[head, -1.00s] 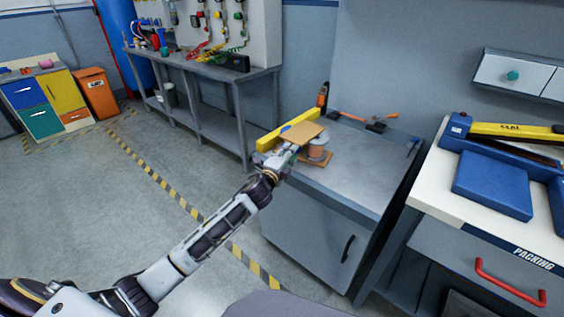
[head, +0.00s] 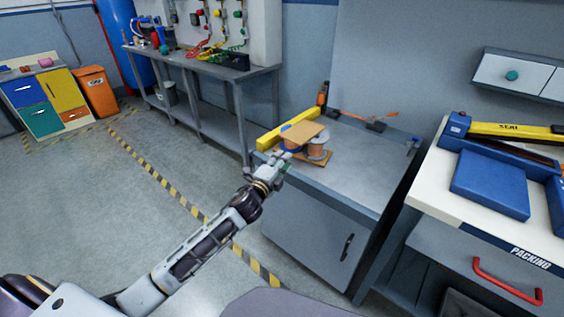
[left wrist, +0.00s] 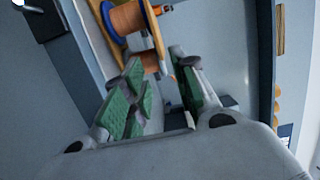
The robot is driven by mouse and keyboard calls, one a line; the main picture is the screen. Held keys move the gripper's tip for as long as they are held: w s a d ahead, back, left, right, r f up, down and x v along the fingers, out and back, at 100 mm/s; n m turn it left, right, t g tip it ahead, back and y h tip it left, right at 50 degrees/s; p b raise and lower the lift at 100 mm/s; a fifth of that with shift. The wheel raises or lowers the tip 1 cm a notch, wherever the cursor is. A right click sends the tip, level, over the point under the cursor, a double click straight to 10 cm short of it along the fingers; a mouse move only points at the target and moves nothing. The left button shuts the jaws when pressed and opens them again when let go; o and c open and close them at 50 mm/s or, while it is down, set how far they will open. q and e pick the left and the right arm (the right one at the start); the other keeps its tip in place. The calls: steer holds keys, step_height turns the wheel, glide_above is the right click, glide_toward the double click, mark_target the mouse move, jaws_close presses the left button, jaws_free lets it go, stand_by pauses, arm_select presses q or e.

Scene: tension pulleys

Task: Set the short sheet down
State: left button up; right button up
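The short sheet (head: 303,133), a tan flat board, lies across the top of two wire spools on the grey cabinet. A copper-wound spool (head: 318,150) stands under its right side, and a blue-edged spool shows partly under its left. Another tan board (head: 320,160) lies beneath the spools. My left gripper (head: 284,158) is just in front of the stack, apart from the sheet. My right gripper is not in view.
A yellow bar (head: 288,128) lies behind the stack at the cabinet's left edge. An orange-handled tool (head: 376,122) lies at the back. The cabinet top (head: 355,175) is clear to the front right. A packing bench (head: 450,200) stands at the right.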

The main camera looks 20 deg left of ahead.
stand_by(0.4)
arm_select(q)
steer(key=s+f+n+g+y, duration=0.2)
steer(key=s+f+n+g, duration=0.25)
steer(key=s+f, duration=0.4)
steer(key=s+f+n+g+y, duration=0.1)
steer(key=s+f+n+g, duration=0.35)
steer(key=f, duration=0.65)
steer(key=s+d+f+n+g, duration=0.1)
steer(key=s+f+n+g, duration=0.1)
steer(key=s, duration=0.5)
steer(key=s+d+f+n+g+h, duration=0.1)
steer(key=s+d+f+n+g, duration=0.1)
steer(key=s+f, duration=0.3)
steer(key=s+d+f+n+g+h, duration=0.1)
steer(key=s+d+f+n+g, duration=0.1)
steer(key=s, duration=0.8)
step_height(320, 180, down, 2)
steer(key=shift+s+d+f+n+g, duration=0.2)
steer(key=shift+s+n+g, duration=0.1)
steer(key=shift+n, duration=0.6)
steer(key=shift+d, duration=0.1)
